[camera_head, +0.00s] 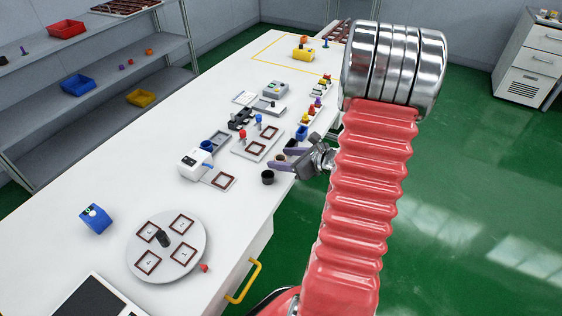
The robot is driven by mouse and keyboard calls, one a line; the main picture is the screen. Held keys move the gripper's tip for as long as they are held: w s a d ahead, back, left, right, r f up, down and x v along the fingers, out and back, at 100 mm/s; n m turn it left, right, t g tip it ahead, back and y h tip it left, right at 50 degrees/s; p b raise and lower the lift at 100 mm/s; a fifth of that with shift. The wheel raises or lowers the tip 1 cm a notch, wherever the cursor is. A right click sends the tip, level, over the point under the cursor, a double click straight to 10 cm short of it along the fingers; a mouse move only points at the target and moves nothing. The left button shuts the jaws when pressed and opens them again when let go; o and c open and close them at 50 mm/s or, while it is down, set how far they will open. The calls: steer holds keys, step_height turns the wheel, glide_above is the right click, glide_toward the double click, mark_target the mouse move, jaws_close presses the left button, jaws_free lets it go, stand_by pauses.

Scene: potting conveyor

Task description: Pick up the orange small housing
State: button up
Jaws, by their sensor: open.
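Another small orange piece (149,51) sits on the shelf at the back left. I cannot tell for sure which is the orange small housing; both are too small to make out. My gripper (271,158) is open, with its purple fingers pointing left over the bench's right edge. It is far from both orange pieces. A dark cup (267,177) stands just below the fingers. What lies between the fingers is too small to tell.
A round grey plate (188,217) with several framed squares is at the front. A white device (194,164) and a grey tray (247,151) stand left of my gripper. A yellow handle (245,281) juts out. The left bench is mostly clear.

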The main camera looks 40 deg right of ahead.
steer(key=shift+x, duration=0.75)
steer(key=shift+c, duration=0.4)
steer(key=c, duration=1)
steer(key=shift+r, duration=0.1)
step_height(320, 180, up, 10)
steer(key=shift+f, duration=0.15)
